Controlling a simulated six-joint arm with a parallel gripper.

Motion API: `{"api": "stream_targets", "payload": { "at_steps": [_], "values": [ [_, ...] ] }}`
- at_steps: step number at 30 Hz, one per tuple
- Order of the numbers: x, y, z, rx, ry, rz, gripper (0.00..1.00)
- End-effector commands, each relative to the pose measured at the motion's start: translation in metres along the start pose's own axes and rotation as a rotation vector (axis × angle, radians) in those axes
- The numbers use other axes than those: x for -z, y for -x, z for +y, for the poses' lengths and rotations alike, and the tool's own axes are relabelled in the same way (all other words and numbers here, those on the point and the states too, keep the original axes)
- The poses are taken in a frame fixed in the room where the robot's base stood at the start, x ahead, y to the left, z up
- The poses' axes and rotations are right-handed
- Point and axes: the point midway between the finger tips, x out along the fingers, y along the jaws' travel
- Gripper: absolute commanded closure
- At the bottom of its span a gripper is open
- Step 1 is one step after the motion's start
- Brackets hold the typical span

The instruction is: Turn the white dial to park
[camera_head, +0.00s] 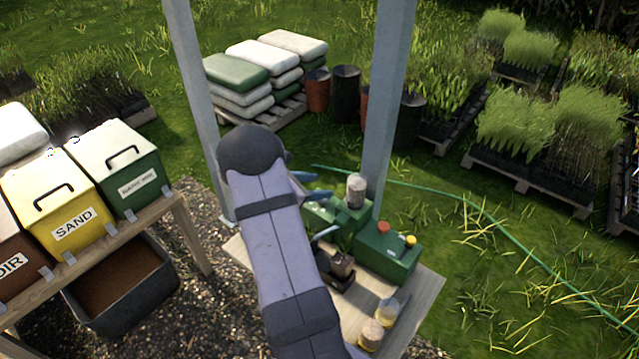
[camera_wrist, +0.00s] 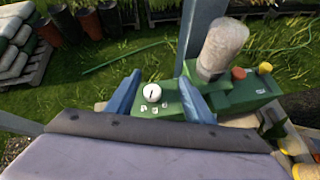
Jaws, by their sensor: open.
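The white dial (camera_wrist: 152,92) shows in the wrist view, on top of a green machine (camera_wrist: 180,108). It is round with a dark pointer line, and small pale marks lie on the green face just below it. The marks are too small to read. My gripper (camera_wrist: 160,90) is open, with one blue finger to the left of the dial and one to the right, apart from it. In the head view my gripper (camera_head: 318,186) is beside the machine (camera_head: 350,216), and my arm hides the dial there.
A cloudy cylinder (camera_wrist: 222,50) stands on the machine right of my fingers. A green box (camera_head: 388,254) carries a red knob (camera_head: 383,227) and a yellow knob (camera_head: 411,240). Jars (camera_head: 371,335) stand on the wooden table (camera_head: 425,290). A grey post (camera_head: 388,100) rises close behind.

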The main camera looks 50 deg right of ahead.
Motion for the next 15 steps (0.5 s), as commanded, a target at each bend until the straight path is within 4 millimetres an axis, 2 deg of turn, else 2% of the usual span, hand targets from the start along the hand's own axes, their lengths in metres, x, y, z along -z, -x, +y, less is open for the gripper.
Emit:
{"api": "stream_targets", "payload": {
  "at_steps": [3,5,9,15],
  "values": [
    [0.008,0.004,0.016,0.038,-0.056,0.091,0.52],
    [0.014,0.007,0.019,0.052,-0.048,0.138,0.52],
    [0.029,0.01,0.015,0.061,0.053,0.201,0.52],
    [0.029,0.01,0.016,0.048,0.134,0.203,0.52]
  ]
}}
